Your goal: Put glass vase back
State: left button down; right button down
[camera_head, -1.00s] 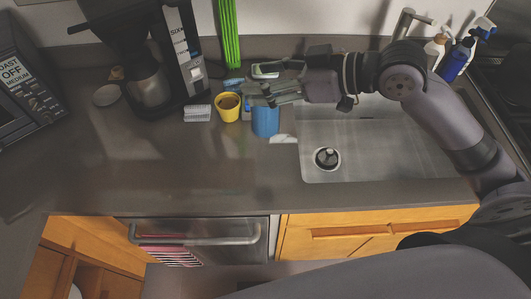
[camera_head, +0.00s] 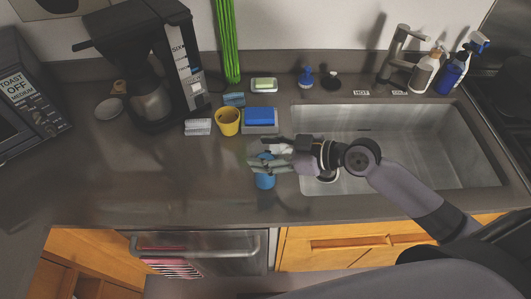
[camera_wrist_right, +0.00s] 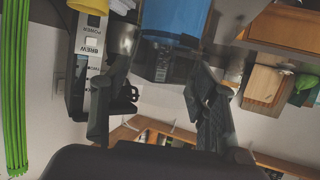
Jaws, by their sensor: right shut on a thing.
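My right gripper (camera_head: 258,163) is shut on a blue glass vase (camera_head: 265,181) over the front part of the counter, left of the sink. Fingers and hand hide the vase's upper part in the head view. In the right wrist view the translucent blue vase (camera_wrist_right: 172,25) shows at the top middle, beyond the two dark fingers (camera_wrist_right: 155,100). Whether its base touches the counter cannot be told. My left gripper is not in view.
A yellow cup (camera_head: 228,122), a blue sponge (camera_head: 260,116) and a coffee maker (camera_head: 155,60) stand behind. The steel sink (camera_head: 420,150) is to the right. Bottles (camera_head: 425,70) stand behind its right end. The counter's left-middle (camera_head: 130,170) is clear.

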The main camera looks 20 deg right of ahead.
jog(key=shift+f, duration=0.7)
jog(key=shift+f, duration=0.15)
jog(key=c, duration=1.1)
grip_release()
jog(key=shift+f, duration=0.15)
jog(key=o, duration=0.5)
